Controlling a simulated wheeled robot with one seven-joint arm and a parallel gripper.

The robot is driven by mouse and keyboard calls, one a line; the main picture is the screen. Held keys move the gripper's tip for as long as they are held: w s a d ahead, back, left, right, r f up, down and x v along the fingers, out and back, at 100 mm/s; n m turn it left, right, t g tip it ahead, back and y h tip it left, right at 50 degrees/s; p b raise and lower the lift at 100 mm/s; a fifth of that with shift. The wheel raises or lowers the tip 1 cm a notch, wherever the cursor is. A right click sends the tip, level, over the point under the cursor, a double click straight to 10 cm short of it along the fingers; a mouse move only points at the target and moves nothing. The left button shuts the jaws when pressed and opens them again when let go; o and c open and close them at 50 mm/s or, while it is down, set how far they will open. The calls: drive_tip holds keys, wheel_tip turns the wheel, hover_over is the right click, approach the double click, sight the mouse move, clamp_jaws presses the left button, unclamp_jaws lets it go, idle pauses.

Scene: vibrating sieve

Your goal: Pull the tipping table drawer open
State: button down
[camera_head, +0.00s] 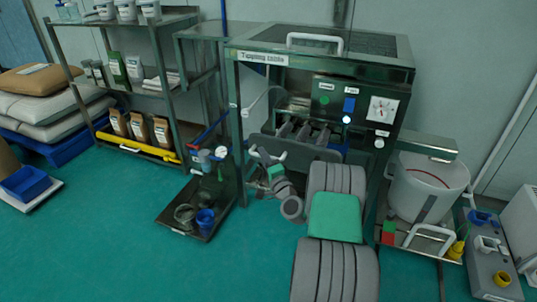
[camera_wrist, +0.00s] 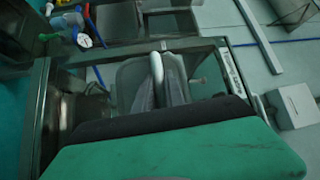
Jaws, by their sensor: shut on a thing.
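The tipping table (camera_head: 262,58) is a metal frame with a name label on its top edge. A grey drawer-like front panel (camera_head: 310,153) sits low in its opening, with dark ribbed shapes behind it. A white handle (camera_head: 269,157) is at the left of this panel. My gripper (camera_wrist: 160,88) is shut on the white handle (camera_wrist: 156,66), with one finger on each side in the wrist view. In the head view my arm reaches up to the handle from below, and the fingers are too small to make out. How far the drawer stands out is unclear.
A control panel with a dial (camera_head: 383,110) is above right. A white bucket (camera_head: 428,185) stands to the right. A low dark tray (camera_head: 182,228) with cups is on the floor at left. A shelf rack (camera_head: 165,70) stands behind it.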

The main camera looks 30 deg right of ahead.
drive_tip(key=c, duration=1.4)
unclamp_jaws()
drive_tip(key=shift+s, duration=0.1)
drive_tip(key=s+f, duration=0.1)
drive_tip(key=s, duration=0.6)
drive_tip(key=shift+s+a, duration=0.25)
drive_tip(key=shift+a, duration=0.2)
